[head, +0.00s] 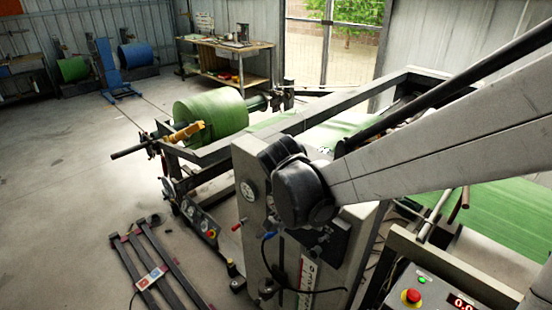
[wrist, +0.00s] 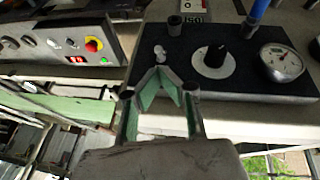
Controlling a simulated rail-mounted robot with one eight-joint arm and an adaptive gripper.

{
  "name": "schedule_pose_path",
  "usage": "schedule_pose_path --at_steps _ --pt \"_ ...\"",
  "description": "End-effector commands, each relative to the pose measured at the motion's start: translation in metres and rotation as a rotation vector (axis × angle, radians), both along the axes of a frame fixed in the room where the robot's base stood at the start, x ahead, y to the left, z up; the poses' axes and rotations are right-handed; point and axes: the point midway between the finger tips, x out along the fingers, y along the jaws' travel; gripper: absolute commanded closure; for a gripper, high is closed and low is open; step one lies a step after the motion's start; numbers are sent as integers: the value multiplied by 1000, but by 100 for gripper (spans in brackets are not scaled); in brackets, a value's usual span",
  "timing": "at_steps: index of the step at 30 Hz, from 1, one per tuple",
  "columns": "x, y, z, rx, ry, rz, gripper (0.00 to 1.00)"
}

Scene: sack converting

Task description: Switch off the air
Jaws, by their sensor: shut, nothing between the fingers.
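In the wrist view my gripper (wrist: 161,82) is shut and empty, its green-lined fingers meeting in front of a black panel. A blue handle (wrist: 257,12) stands at the panel's top edge, cut off by the frame. I cannot tell whether my fingers touch the panel. In the head view my arm hides much of the panel and the gripper cannot be made out clearly.
A control box (wrist: 50,45) with a red emergency stop button (wrist: 93,45) stands left in the wrist view. In the head view, a green roll (head: 210,112) sits on the machine, a dark frame (head: 155,265) lies on the floor, and the floor at left is open.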

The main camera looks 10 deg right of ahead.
Motion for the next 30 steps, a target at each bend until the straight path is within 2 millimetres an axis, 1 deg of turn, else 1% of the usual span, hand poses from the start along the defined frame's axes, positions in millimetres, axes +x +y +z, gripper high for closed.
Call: schedule_pose_path --at_steps 1,3,6,10,15,25,30 --pt "1 -3 -7 0 0 -1 100" --pt "2 -7 -16 0 -1 -2 100" --pt "4 -12 -26 0 -1 -2 100" --pt "4 -15 -34 1 -1 0 100" --pt "5 -17 -38 1 -1 0 100" --pt "5 -17 -38 -1 -2 -1 100" --pt "4 -24 -41 -23 -17 -16 100"
